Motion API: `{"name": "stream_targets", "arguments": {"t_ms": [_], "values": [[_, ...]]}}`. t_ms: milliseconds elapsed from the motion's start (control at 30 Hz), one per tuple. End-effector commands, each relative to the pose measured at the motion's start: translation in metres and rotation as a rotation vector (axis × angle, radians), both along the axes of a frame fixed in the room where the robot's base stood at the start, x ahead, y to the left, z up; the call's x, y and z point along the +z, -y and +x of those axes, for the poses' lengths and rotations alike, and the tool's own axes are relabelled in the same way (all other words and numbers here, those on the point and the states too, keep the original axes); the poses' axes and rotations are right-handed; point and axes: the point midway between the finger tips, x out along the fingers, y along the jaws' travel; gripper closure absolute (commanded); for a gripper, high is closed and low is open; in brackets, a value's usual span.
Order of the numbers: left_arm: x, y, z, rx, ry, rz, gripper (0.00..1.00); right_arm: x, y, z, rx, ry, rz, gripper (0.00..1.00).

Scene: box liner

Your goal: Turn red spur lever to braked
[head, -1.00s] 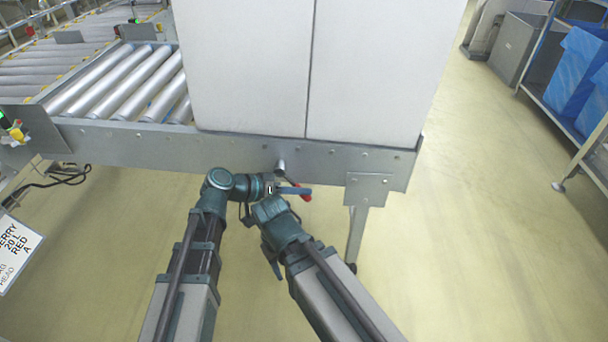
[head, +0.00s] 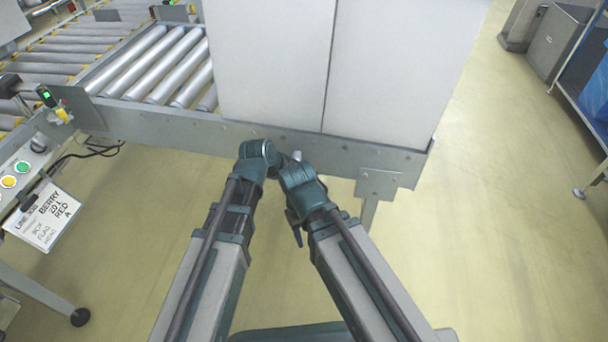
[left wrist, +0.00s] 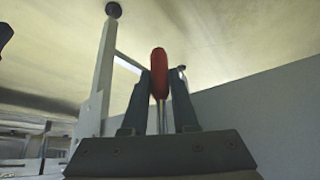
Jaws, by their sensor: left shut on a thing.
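The red spur lever (left wrist: 159,62) shows in the left wrist view as a red grip on a thin metal stem. My left gripper (left wrist: 160,78) is shut on it, one dark finger on either side of the red grip. In the head view my two wrists meet just in front of the conveyor's side rail (head: 180,133) and hide the lever. The end of my right arm (head: 298,178) is beside the left one. The right fingers are not clear enough to tell open from shut.
Two large white boxes (head: 270,62) (head: 395,65) stand on the conveyor's end, beside bare rollers (head: 155,65). A conveyor leg (head: 369,210) is right of my arms. A button panel (head: 20,170) with a label sign (head: 45,215) is at left.

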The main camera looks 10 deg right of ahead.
Motion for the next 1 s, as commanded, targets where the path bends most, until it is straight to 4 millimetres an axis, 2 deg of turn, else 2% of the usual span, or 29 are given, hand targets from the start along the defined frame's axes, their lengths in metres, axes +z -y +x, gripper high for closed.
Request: {"name": "stream_targets", "arguments": {"t_ms": [133, 633, 667, 800, 833, 1000], "values": [[0.003, -0.004, 0.007, 0.001, 0.013, 0.023, 1.0, 0.004, 0.0, 0.0, 0.001, 0.0, 0.0, 0.5], [0.002, -0.012, 0.005, 0.004, 0.013, 0.046, 1.0, 0.005, 0.0, 0.0, 0.001, 0.0, 0.0, 0.5], [0.002, -0.013, 0.005, 0.004, 0.013, 0.047, 0.71, 0.005, 0.0, 0.0, 0.001, 0.0, 0.0, 0.5], [0.002, -0.013, 0.005, 0.004, 0.012, 0.047, 0.46, 0.004, 0.0, 0.0, 0.001, 0.0, 0.0, 0.5], [0.002, -0.012, 0.004, 0.003, 0.011, 0.046, 0.43, 0.004, 0.0, 0.0, 0.001, 0.0, 0.0, 0.5], [0.001, -0.011, 0.004, 0.002, 0.011, 0.046, 0.43, 0.004, 0.0, 0.0, 0.001, 0.0, 0.0, 0.5]]}}
